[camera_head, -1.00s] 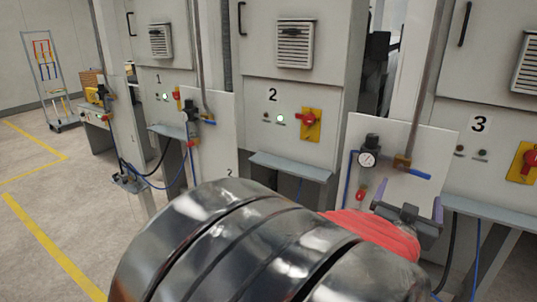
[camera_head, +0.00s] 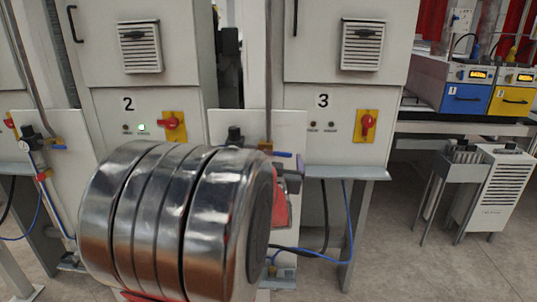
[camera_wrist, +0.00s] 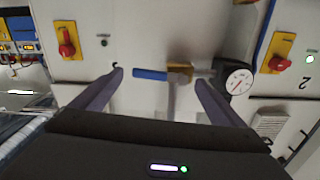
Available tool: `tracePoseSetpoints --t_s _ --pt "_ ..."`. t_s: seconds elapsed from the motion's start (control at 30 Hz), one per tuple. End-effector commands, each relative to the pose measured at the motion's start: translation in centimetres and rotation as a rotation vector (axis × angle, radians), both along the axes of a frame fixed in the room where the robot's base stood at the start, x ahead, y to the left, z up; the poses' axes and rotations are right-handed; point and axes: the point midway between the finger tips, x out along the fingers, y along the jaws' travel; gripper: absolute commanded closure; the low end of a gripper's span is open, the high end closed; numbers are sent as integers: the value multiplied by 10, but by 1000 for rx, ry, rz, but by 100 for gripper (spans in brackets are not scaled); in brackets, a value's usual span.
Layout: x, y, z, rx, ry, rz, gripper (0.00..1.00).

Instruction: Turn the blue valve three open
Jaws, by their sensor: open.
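The blue valve handle (camera_head: 282,154) juts right, roughly level, from a brass valve body on the white panel (camera_head: 225,122) beside cabinet 3. It lies crosswise to the vertical pipe above it. In the wrist view, the blue handle (camera_wrist: 150,74) and brass body (camera_wrist: 180,68) appear between the two purple fingers, apparently beyond their tips. My gripper (camera_wrist: 159,78) is open and empty. In the head view, my arm hides most of the gripper; one purple finger shows just below the handle. I cannot tell whether anything touches.
A pressure gauge (camera_wrist: 238,82) stands close beside one finger in the wrist view. Cabinet 3 carries a red rotary switch (camera_head: 367,125) on a yellow plate. Blue and black hoses (camera_head: 348,225) hang below. Open floor (camera_head: 400,265) lies to the right.

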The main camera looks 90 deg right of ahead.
Motion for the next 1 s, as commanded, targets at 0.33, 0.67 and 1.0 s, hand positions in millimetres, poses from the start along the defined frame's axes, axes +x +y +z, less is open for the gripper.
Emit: tracePoseSetpoints --t_s 0.33,0.67,1.0 --pt "1 -34 0 0 0 0 7" --pt "1 -36 0 0 0 0 7" --pt "1 -36 0 0 0 0 30"
